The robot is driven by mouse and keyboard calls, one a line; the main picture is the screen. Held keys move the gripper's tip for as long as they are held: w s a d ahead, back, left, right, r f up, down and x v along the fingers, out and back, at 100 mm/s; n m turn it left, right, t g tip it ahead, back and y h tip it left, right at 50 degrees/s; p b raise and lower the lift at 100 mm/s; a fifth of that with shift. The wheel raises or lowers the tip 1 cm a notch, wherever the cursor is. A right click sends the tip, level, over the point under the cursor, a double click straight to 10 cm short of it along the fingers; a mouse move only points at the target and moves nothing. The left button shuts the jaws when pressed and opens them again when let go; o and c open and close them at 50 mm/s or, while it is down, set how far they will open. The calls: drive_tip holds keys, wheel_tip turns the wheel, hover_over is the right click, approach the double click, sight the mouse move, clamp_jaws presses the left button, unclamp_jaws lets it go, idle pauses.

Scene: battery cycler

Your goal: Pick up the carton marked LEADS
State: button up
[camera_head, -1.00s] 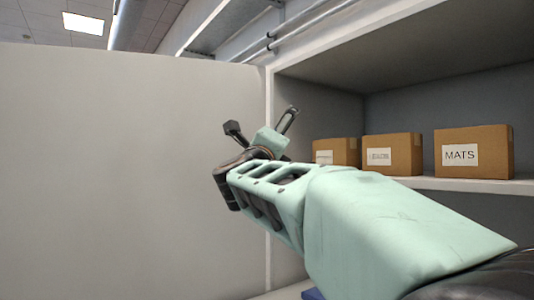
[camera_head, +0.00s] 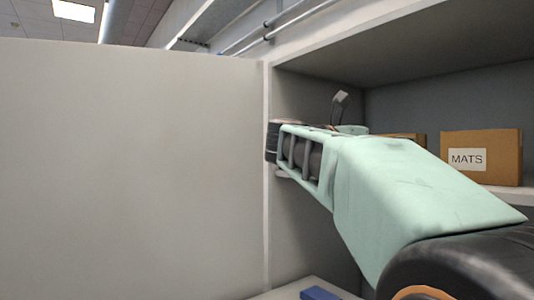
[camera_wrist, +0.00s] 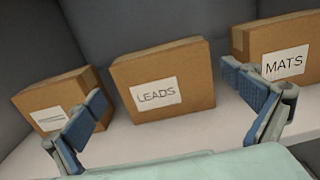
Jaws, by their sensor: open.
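The carton marked LEADS (camera_wrist: 180,78) is a brown box with a white label, standing on a pale shelf in the middle of the wrist view. My gripper (camera_wrist: 165,105) is open and empty in front of it, with one blue-padded finger to the left of the carton and one to the right. The fingers appear apart from the carton. In the head view my gripper (camera_head: 338,108) is mostly hidden behind my forearm, and the LEADS carton is largely blocked by the arm.
The MATS carton (camera_head: 481,157) stands to the right on the same shelf (camera_wrist: 225,127). Another labelled carton (camera_wrist: 48,98) is to the left, close to my left finger. A pale panel (camera_head: 130,170) fills the left of the head view. A blue object (camera_head: 319,293) lies lower down.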

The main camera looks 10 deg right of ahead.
sight(421, 139)
drive_tip(key=p+x, duration=0.1)
drive_tip(key=x, duration=0.4)
drive_tip(key=shift+d+p, duration=0.15)
drive_tip(key=shift+p, duration=0.25)
drive_tip(key=shift+s, duration=0.1)
drive_tip(key=c, duration=1)
